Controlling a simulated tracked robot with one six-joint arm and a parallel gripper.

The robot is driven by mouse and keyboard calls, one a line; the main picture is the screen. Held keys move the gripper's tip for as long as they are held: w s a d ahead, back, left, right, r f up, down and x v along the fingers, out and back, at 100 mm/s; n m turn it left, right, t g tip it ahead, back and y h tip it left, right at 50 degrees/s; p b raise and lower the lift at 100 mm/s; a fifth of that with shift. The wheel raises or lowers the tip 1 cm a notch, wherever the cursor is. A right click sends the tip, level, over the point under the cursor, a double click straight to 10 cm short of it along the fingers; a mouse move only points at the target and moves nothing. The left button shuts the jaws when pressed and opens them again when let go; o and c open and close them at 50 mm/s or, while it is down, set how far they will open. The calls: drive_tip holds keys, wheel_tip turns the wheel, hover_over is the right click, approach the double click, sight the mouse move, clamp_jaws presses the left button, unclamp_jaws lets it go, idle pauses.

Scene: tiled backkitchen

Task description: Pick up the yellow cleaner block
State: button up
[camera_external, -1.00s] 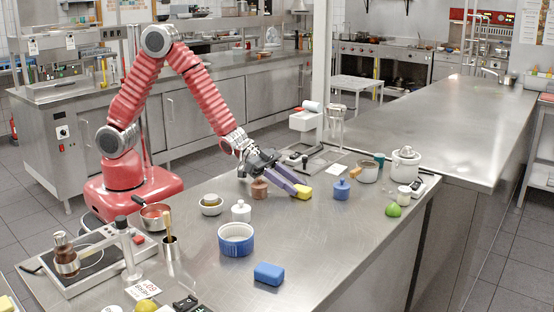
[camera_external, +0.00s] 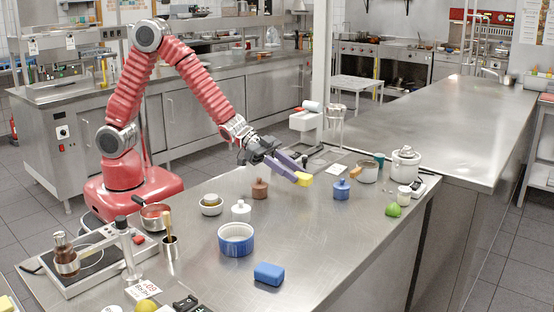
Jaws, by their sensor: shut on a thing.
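The yellow cleaner block (camera_external: 304,180) is at the tips of my gripper (camera_external: 300,176). The purple-grey fingers are shut on it, and it appears held a little above the steel worktop (camera_external: 330,230). The fingers point down and to the right and hide part of the block. The arm reaches in from the left.
A pot (camera_external: 368,171) and a white lidded cooker (camera_external: 405,164) stand further right. A blue block (camera_external: 269,273) lies in front, with bare worktop around it.

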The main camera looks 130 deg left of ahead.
wheel_tip(320, 180, up, 6)
drive_tip(key=shift+f, duration=0.1)
idle(0.7)
